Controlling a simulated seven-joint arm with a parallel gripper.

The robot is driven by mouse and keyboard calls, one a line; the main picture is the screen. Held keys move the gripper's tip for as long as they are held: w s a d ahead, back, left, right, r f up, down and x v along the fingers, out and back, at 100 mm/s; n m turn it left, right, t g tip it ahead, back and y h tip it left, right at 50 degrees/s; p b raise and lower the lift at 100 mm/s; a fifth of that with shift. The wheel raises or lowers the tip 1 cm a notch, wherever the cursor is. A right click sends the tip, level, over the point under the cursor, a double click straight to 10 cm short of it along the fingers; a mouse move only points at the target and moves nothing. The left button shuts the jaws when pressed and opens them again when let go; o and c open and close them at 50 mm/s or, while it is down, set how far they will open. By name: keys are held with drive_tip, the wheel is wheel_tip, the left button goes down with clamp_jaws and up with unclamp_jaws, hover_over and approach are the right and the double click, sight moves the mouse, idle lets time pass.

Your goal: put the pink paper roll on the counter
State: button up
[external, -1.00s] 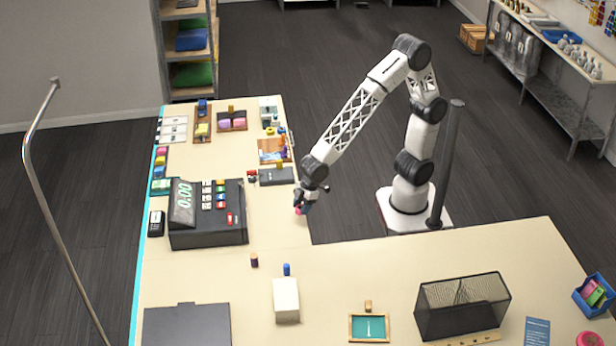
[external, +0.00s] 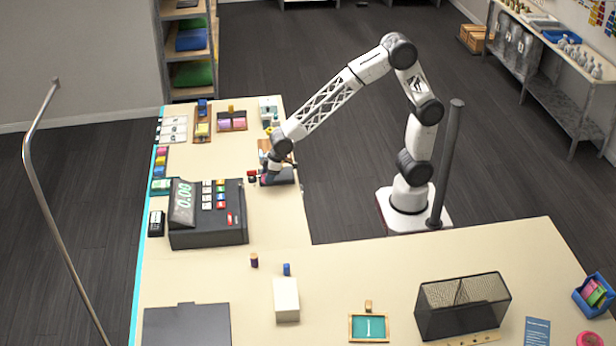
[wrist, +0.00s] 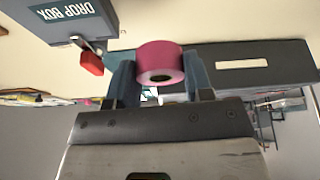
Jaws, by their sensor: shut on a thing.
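The pink paper roll (wrist: 160,57) is between the two fingers of my gripper (wrist: 160,82) in the wrist view, with its dark core hole showing. My gripper is shut on it. In the external view my gripper (external: 267,178) is low over the counter (external: 275,225), by the dark flat box near the counter's right edge. The roll is small there, and I cannot tell whether it touches anything below it.
The dark slotted box (wrist: 245,65) lies beside the roll in the wrist view. A red object (wrist: 91,63) and a drop box (wrist: 70,20) are to its left. The cash register (external: 208,225) stands nearby. Counter in front of the register is largely clear.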

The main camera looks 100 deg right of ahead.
drive_tip(key=w+d, duration=0.1)
drive_tip(key=d, duration=0.3)
drive_tip(key=w+d+m, duration=0.1)
drive_tip(key=d, duration=0.3)
drive_tip(key=w+d+m, duration=0.1)
drive_tip(key=d, duration=0.4)
drive_tip(key=shift+w+r+h, duration=0.2)
drive_tip(key=shift+r+h, duration=0.2)
drive_tip(key=w+d+m+h, duration=0.1)
drive_tip(key=d+m, duration=0.2)
drive_tip(key=d, duration=1)
drive_tip(key=r+m+h, duration=0.1)
drive_tip(key=r+m, duration=0.1)
drive_tip(key=m, duration=0.1)
hover_over(258, 134)
drive_tip(key=a, duration=0.1)
drive_tip(key=shift+s+f+g, duration=0.15)
drive_tip(key=shift+s+g, duration=0.25)
drive_tip(key=shift+s, duration=0.05)
drive_tip(key=shift+f, duration=0.1)
drive_tip(key=shift+f, duration=3.05)
drive_tip(key=shift+f, duration=1.85)
drive_tip(key=shift+f, duration=0.15)
